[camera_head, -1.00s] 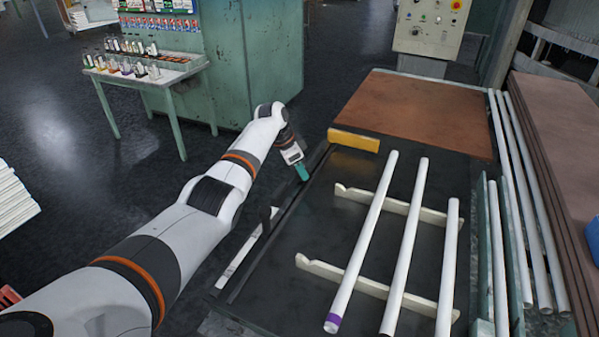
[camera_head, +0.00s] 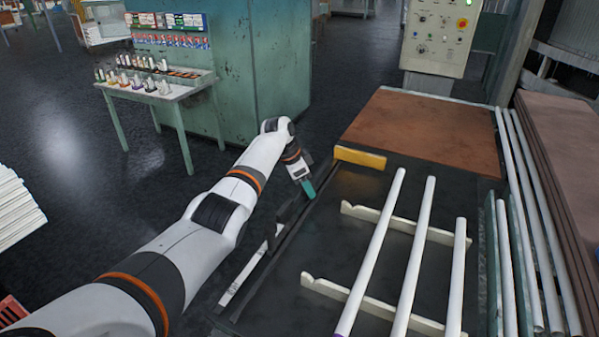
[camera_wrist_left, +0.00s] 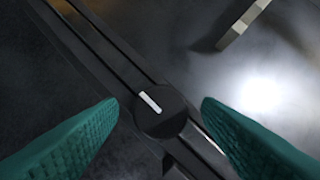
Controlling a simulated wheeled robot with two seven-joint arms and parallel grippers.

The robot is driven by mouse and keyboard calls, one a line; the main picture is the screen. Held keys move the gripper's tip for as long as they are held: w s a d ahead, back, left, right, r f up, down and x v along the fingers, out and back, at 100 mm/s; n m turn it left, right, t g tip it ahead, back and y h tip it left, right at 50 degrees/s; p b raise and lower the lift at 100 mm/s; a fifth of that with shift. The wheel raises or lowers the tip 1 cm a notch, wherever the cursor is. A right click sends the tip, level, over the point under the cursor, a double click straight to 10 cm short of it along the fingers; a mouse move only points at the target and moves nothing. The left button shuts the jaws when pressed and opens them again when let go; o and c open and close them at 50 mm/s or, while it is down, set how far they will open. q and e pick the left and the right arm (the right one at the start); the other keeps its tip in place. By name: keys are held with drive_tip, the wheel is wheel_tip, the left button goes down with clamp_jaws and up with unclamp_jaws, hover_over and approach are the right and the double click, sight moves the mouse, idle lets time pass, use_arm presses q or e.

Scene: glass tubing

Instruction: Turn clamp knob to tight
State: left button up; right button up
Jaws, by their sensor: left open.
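The clamp knob (camera_wrist_left: 160,116) is a round black disc with a white pointer bar on top. In the left wrist view it sits on a dark rail, and the bar slants from upper left to lower right, roughly along the rail. My left gripper (camera_wrist_left: 160,104) is open, with one teal ridged finger on each side of the knob and visible gaps between. In the head view my left gripper (camera_head: 308,188) is over the left edge of the black table; I cannot make out the knob there. My right gripper is out of view.
White tubes (camera_head: 413,255) lie across two pale notched racks (camera_head: 365,212) on the black table. A yellow block (camera_head: 360,157) sits by the brown board (camera_head: 425,130). More tubes and brown planks (camera_head: 575,180) are at the right. The floor left of my arm is mostly clear.

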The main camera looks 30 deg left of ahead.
use_arm(q)
drive_tip(key=b+v, duration=0.1)
drive_tip(key=v, duration=1)
drive_tip(key=shift+s, duration=0.15)
